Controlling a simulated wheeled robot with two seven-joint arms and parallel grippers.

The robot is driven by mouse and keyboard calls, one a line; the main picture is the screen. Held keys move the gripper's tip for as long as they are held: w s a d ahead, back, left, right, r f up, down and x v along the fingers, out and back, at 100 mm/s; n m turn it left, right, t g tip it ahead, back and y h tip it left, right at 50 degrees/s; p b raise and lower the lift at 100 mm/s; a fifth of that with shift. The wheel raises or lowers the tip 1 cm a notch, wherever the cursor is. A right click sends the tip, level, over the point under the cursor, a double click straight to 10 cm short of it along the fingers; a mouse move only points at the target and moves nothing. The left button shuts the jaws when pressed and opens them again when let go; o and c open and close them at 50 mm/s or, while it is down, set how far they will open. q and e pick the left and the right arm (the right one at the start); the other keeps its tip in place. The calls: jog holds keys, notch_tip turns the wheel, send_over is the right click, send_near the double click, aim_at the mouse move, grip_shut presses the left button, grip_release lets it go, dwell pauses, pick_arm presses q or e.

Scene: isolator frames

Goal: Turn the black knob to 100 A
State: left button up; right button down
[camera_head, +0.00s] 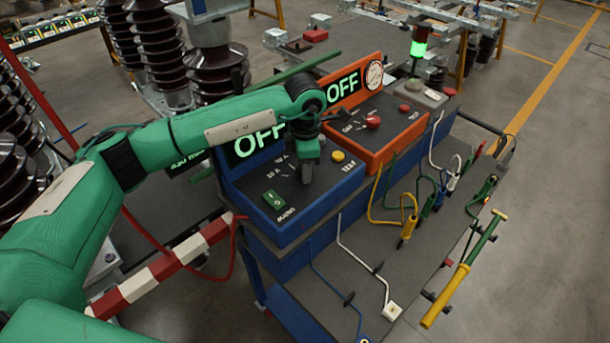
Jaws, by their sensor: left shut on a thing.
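The blue control box (322,198) stands on the cart with a dark sloped top panel. My left gripper (308,172) points down onto the middle of this panel and is shut on the black knob, which the fingers hide almost wholly. Current labels in A are printed left of the gripper; the 100 A mark and the knob's pointer cannot be made out. A green MAINS switch (273,199) sits at the panel's lower left, and a yellow button (338,156) at its upper right near TEST. The green display (258,140) behind reads OFF, partly covered by my arm. My right gripper is not in view.
An orange box (381,124) with a red knob (373,122), another OFF display (344,88) and a round gauge (374,74) adjoins on the right. Cables and a yellow-green rod (458,278) are at the cart's right side. A red-white bar (165,265) lies below my arm.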

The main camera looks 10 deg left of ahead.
pick_arm(q)
jog(key=shift+m+b, duration=0.4)
jog(key=shift+b, duration=0.1)
jog(key=o, duration=1)
notch_tip(320, 180, up, 14)
jog(key=b, duration=0.4)
jog(key=shift+f, duration=0.1)
